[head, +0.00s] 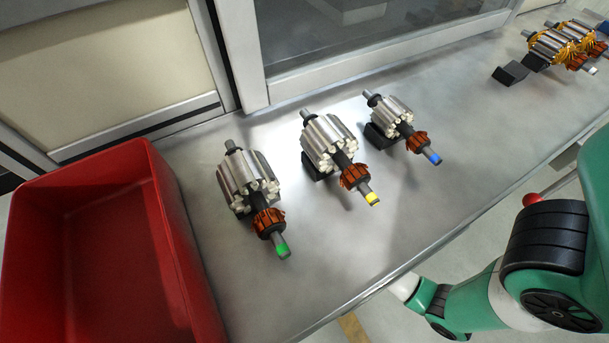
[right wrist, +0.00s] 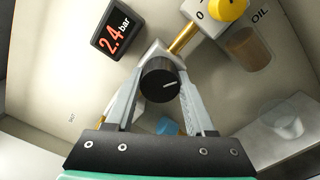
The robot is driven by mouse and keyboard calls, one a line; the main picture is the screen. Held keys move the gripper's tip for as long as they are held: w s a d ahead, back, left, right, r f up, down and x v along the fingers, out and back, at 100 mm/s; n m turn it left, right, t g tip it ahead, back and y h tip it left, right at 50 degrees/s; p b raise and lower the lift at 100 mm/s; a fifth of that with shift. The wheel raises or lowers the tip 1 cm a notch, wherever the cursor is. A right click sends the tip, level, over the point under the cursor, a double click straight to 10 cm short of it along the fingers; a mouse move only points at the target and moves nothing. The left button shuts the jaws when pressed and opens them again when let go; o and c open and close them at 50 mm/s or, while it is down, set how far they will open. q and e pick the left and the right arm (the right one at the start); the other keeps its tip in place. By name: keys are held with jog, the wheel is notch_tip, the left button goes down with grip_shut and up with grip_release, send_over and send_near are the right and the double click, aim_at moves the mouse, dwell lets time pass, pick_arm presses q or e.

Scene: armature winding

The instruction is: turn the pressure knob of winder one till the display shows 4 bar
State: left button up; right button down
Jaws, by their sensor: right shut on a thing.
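In the right wrist view, the black pressure knob (right wrist: 161,80) with a white pointer line sits between the two fingers of my right gripper (right wrist: 160,88). The gripper is shut on the knob. A black display (right wrist: 115,30) up and left of the knob reads 2.4 bar in red digits. The head view does not show the knob, the display or my right gripper; part of my green right arm (head: 470,300) shows at its lower right. My left gripper is in neither view.
A brass pipe (right wrist: 185,40) runs from the knob's fitting to a yellow rotary switch (right wrist: 228,8). An oil cup (right wrist: 247,48) is beside it. In the head view, three armatures (head: 330,143) with coloured shaft ends rest on the metal bench (head: 240,300), beside a red bin (head: 178,250).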

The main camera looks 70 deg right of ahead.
jog(key=shift+m, duration=2.3)
jog(key=shift+r, duration=0.1)
jog(key=shift+c, duration=1.3)
grip_release()
